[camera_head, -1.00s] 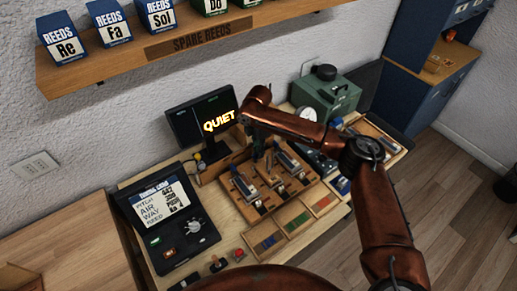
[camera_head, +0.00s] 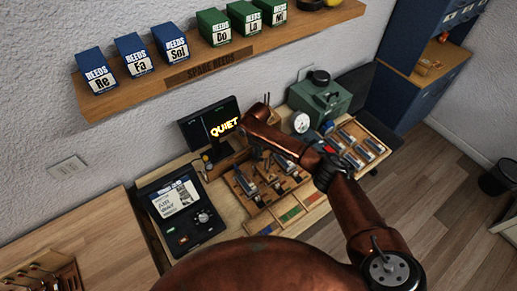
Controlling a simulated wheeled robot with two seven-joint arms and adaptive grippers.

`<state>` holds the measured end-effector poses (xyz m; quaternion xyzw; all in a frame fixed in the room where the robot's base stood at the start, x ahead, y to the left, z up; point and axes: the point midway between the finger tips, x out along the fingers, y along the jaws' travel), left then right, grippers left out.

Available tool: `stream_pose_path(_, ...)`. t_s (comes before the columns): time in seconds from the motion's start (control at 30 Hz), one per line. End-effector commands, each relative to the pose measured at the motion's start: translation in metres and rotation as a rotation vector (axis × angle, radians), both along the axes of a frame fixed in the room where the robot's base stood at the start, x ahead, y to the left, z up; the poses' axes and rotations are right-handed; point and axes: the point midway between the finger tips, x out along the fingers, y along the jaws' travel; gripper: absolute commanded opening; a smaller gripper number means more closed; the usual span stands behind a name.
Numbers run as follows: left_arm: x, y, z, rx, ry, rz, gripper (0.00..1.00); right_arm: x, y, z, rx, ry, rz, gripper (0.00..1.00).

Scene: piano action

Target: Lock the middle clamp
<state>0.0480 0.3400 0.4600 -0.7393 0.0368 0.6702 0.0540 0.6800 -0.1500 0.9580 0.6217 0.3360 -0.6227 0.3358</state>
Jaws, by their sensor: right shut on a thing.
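A wooden fixture (camera_head: 253,205) on the workbench holds a row of metal clamps. The left clamp (camera_head: 245,184) and the middle clamp (camera_head: 268,174) show, with the right clamp (camera_head: 286,164) partly under my arm. My right gripper (camera_head: 262,161) points down at the far end of the middle clamp and is shut on it. The fingertips are small and dark, so the exact grip is hard to see. The arm link covers part of the fixture's far right side. My left gripper is not in view.
A monitor reading QUIET (camera_head: 212,122) stands behind the fixture. A tray of metal parts (camera_head: 362,146) and a green box (camera_head: 320,97) are to the right. A shelf of reed boxes (camera_head: 220,61) hangs above.

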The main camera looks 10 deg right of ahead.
Motion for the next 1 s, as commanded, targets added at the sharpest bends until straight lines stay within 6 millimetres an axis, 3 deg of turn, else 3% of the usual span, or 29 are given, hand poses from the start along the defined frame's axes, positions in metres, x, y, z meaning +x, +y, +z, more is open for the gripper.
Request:
stream_pose_path(0.1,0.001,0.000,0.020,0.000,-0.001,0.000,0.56,-0.003,0.003,0.005,0.004,0.003,-0.110,0.00)
stream_pose_path(0.4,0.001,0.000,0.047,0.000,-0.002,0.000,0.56,-0.004,0.006,0.003,0.002,0.002,-0.368,0.00)
stream_pose_path(1.0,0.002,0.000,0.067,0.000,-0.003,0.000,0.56,-0.005,0.008,0.001,0.001,-0.001,-0.610,0.00)
